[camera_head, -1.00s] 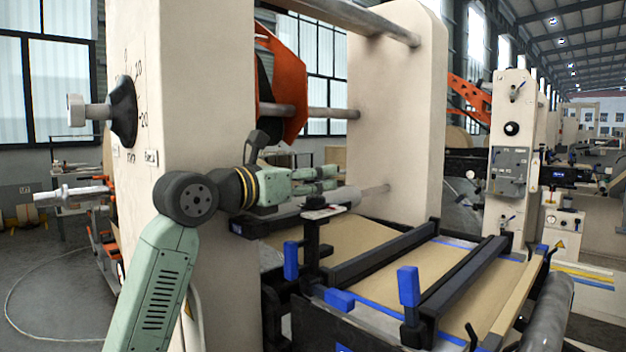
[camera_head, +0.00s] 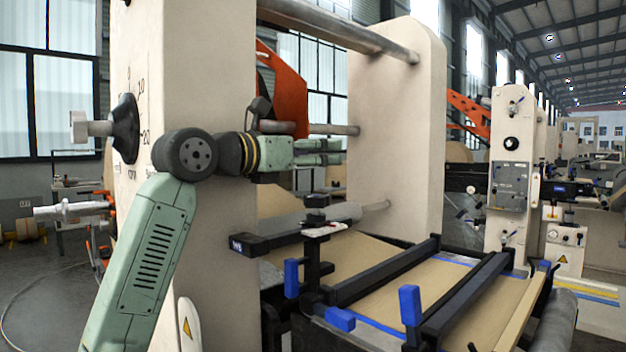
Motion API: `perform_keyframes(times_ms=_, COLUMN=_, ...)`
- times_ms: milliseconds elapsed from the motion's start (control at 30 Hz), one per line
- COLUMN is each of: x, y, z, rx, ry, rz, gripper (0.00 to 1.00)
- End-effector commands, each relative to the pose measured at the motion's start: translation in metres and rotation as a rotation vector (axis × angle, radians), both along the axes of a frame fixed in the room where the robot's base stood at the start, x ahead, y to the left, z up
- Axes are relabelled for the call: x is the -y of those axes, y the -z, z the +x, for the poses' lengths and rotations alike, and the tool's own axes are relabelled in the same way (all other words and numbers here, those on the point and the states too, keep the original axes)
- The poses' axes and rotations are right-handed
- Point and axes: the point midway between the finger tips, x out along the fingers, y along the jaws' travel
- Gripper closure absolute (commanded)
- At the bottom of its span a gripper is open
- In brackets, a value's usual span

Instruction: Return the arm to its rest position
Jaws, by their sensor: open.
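My gripper (camera_head: 330,152) is pale green, at the end of my green and black arm. It points to the right and is open, with its two fingers apart one above the other and nothing between them. It is in the air in front of the machine's opening, above the black bar with the small platform (camera_head: 322,229). It touches nothing that I can see. My arm's elbow is in front of the cream machine column (camera_head: 225,70).
A black knob with a grey handle (camera_head: 124,128) sticks out left of the column. Kraft paper (camera_head: 400,300) runs under black bars with blue clamps (camera_head: 410,305) below my gripper. A grey roller (camera_head: 390,36) crosses above. An orange bracket (camera_head: 290,95) stands behind.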

Motion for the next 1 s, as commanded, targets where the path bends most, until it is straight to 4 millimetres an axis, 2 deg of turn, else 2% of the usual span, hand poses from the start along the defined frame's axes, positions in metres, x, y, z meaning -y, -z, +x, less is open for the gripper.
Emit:
perform_keyframes(times_ms=100, x=0.0, y=-0.014, z=0.0, rx=0.001, ry=0.0, rz=0.001, gripper=0.39)
perform_keyframes(times_ms=200, x=0.0, y=-0.02, z=0.0, rx=-0.001, ry=0.0, rz=-0.001, gripper=0.39)
perform_keyframes(times_ms=733, x=0.001, y=-0.022, z=-0.004, rx=0.009, ry=0.018, rz=-0.021, gripper=0.39)
perform_keyframes(times_ms=767, x=0.002, y=-0.024, z=-0.009, rx=0.018, ry=0.035, rz=-0.04, gripper=0.39)
perform_keyframes(times_ms=867, x=0.004, y=-0.038, z=-0.038, rx=0.075, ry=0.133, rz=-0.161, gripper=0.39)
perform_keyframes(times_ms=967, x=-0.008, y=-0.059, z=-0.092, rx=0.165, ry=0.281, rz=-0.362, gripper=0.39)
perform_keyframes(times_ms=1000, x=-0.018, y=-0.068, z=-0.118, rx=0.204, ry=0.343, rz=-0.452, gripper=0.39)
